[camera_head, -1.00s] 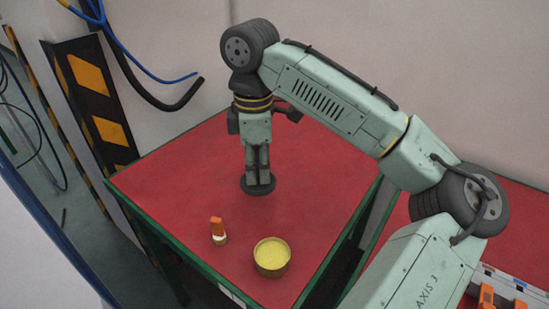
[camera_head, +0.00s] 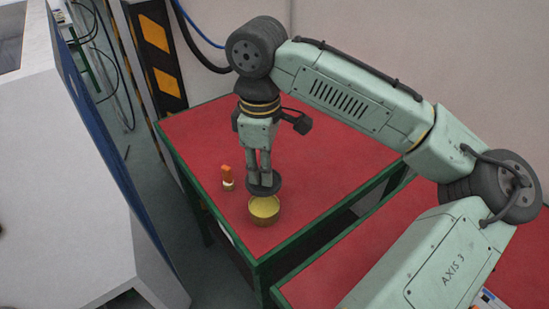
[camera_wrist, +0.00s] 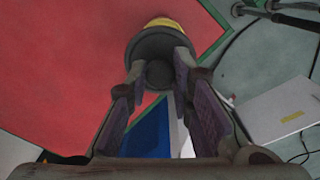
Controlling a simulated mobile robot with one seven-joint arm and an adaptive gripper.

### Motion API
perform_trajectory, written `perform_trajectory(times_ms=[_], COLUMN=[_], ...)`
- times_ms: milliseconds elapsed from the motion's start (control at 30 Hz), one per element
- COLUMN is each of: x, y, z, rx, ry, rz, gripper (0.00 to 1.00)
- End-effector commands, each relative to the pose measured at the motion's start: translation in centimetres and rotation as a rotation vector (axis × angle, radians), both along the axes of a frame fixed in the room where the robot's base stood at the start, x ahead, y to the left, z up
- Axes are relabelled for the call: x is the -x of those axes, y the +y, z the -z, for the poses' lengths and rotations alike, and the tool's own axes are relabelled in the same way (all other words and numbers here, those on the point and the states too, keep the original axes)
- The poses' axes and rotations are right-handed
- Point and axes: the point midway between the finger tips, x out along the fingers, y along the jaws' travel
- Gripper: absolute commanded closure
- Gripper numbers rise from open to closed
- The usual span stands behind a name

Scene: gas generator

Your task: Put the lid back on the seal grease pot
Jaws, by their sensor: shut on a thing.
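The seal grease pot (camera_head: 265,212) is a round brass-coloured tub of yellow grease, open at the top, near the front corner of the red table. My gripper (camera_head: 265,180) points down and is shut on the dark round lid (camera_head: 274,187). It holds the lid level, just behind the pot and overlapping its far rim in the head view. I cannot tell its exact height above the pot. In the wrist view the lid (camera_wrist: 157,46) sits between the fingertips (camera_wrist: 160,72), with a strip of the yellow grease (camera_wrist: 165,22) showing beyond it.
A small orange-topped item (camera_head: 227,177) stands left of the pot. The red table top (camera_head: 200,130) is otherwise clear, with a green edge (camera_head: 285,255). A white cabinet (camera_head: 75,180) stands at the left. A second red surface (camera_head: 335,260) is at the right.

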Motion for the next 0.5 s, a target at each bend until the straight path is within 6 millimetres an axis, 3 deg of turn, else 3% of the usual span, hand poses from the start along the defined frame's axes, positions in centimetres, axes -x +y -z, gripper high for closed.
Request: perform_trajectory(times_ms=[267,500], x=[0.2,0.1], y=[0.3,0.2], z=[0.7,2.5], rx=[0.000,0.002], ry=[0.000,0.000], rz=[0.003,0.005], gripper=[0.87,0.87])
